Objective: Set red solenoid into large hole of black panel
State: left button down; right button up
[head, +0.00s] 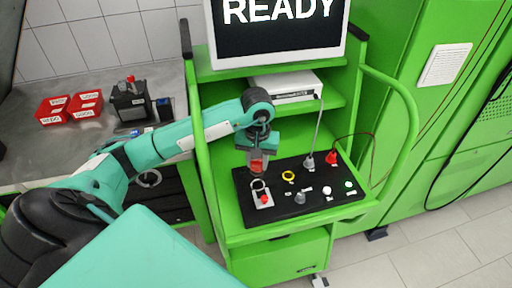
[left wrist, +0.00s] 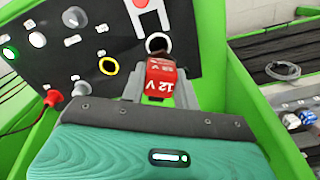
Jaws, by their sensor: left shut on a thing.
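The red solenoid (left wrist: 162,84), marked 12 V, is held between the fingers of my left gripper (left wrist: 160,88), which is shut on it. In the head view the solenoid (head: 257,166) hangs below my left gripper (head: 258,160), over the back left part of the black panel (head: 318,199). A pale-ringed hole (head: 258,185) lies just in front of it there. In the left wrist view the solenoid's dark end overlaps the lower side of this ring (left wrist: 157,36). I cannot tell whether it touches the panel. My right gripper is not in view.
A yellow-ringed hole (head: 288,176) is right of the pale ring. Red bins (head: 84,103) sit at left.

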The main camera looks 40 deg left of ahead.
aim_at(258, 170)
pick_arm(q)
jog(key=shift+r+m, duration=0.2)
jog(key=shift+m, duration=0.1)
jog(key=shift+d+f, duration=0.15)
jog(key=shift+f, duration=0.35)
jog(key=shift+f+b, duration=0.4)
jog(key=shift+f, duration=0.3)
jog(key=shift+f+b, duration=0.45)
jog(key=shift+f, duration=0.05)
jog(key=shift+w+f+b, duration=0.1)
jog(key=shift+f+b, duration=0.6)
jog(key=shift+b, duration=0.1)
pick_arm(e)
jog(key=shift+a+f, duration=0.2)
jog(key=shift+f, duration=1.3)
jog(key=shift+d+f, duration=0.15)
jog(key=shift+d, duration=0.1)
pick_arm(q)
jog(key=shift+s+d+b, duration=0.1)
jog(key=shift+s+b, duration=0.2)
jog(key=shift+b, duration=0.1)
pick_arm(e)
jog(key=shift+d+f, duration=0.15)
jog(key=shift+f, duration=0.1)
